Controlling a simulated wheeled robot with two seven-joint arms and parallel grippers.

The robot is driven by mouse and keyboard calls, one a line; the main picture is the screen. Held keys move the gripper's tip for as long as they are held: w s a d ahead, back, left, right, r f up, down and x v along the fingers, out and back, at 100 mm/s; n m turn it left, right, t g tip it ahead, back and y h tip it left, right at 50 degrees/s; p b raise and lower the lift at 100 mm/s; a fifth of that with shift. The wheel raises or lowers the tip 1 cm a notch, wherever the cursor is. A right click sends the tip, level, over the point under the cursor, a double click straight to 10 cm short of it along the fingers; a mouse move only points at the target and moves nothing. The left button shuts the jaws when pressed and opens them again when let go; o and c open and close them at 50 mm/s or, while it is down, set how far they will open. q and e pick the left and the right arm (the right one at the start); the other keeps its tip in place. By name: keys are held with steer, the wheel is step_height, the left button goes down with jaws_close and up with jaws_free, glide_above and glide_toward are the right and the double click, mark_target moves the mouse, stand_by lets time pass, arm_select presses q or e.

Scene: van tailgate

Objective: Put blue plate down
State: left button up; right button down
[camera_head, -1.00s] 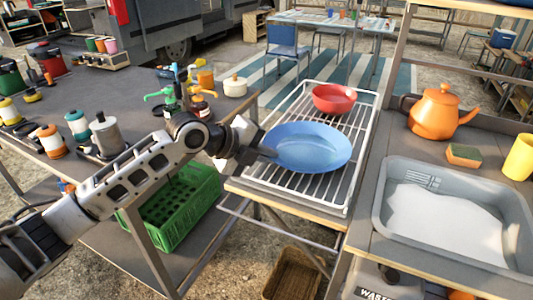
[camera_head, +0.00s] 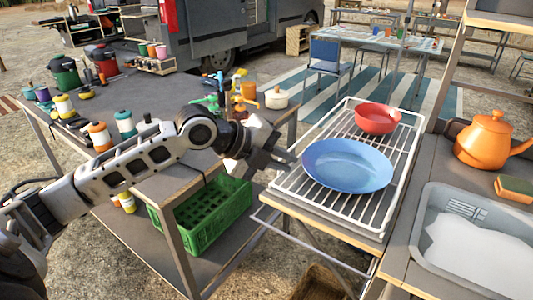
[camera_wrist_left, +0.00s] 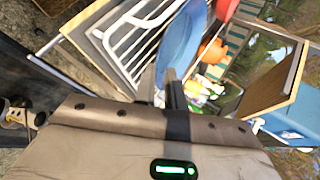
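The blue plate (camera_head: 347,166) is at the white wire rack (camera_head: 372,222), in front of the red bowl (camera_head: 377,118). It looks flat on or very close to the bars; I cannot tell exact contact. My left gripper (camera_head: 285,158) is at the plate's left rim, with its fingertips just beside it. In the left wrist view the plate (camera_wrist_left: 183,45) shows nearly edge-on beyond the fingers (camera_wrist_left: 165,85). A narrow gap shows between the fingers, and they look open. My right gripper is out of view.
The grey basin (camera_head: 470,250) and orange teapot (camera_head: 487,140) stand right of the rack. A green crate (camera_head: 215,215) is on the shelf below my left arm. The dark table at left holds several jars. Bare bars show at the rack's front.

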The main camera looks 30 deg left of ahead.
arm_select(q)
steer(key=shift+v, duration=2.7)
